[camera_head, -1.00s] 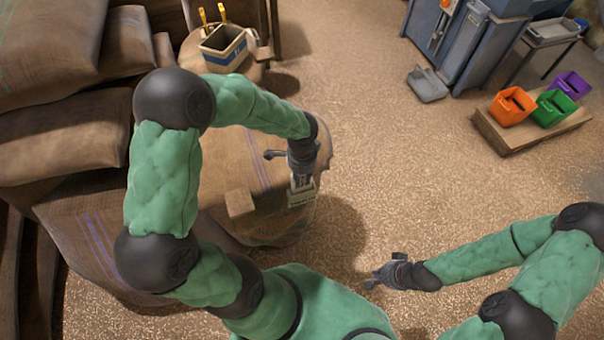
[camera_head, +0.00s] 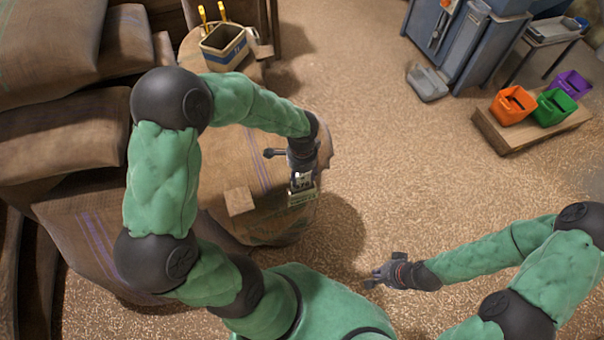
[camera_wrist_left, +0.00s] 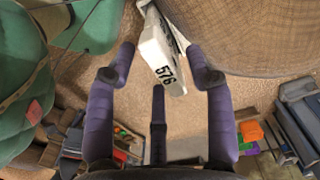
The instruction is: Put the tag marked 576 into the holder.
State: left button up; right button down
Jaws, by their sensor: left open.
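The tag marked 576 (camera_wrist_left: 163,70) is a white plate with dark digits. In the left wrist view it sits tilted between the spread purple-grey fingers of my left gripper (camera_wrist_left: 160,50), with visible gaps beside it. In the head view, my left gripper (camera_head: 300,165) points down at the sack's right side. Below it are a white piece (camera_head: 303,182) and a pale greenish block (camera_head: 302,197), possibly the tag and holder; the fingers partly cover them. I cannot tell how the tag sits against the block. My right gripper (camera_head: 383,276) hangs over the floor, apparently empty.
A tan block (camera_head: 239,201) lies on the sack. A bucket (camera_head: 224,45) with yellow-handled tools stands at the back. Orange (camera_head: 513,105), green (camera_head: 555,108) and purple (camera_head: 573,84) bins stand on a low platform at right. A grey scoop (camera_head: 428,84) lies by the blue cabinet. The middle floor is clear.

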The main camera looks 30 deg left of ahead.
pick_arm(q)
notch_tip(320, 180, up, 12)
jog(key=shift+f, duration=0.25)
dwell(0.6)
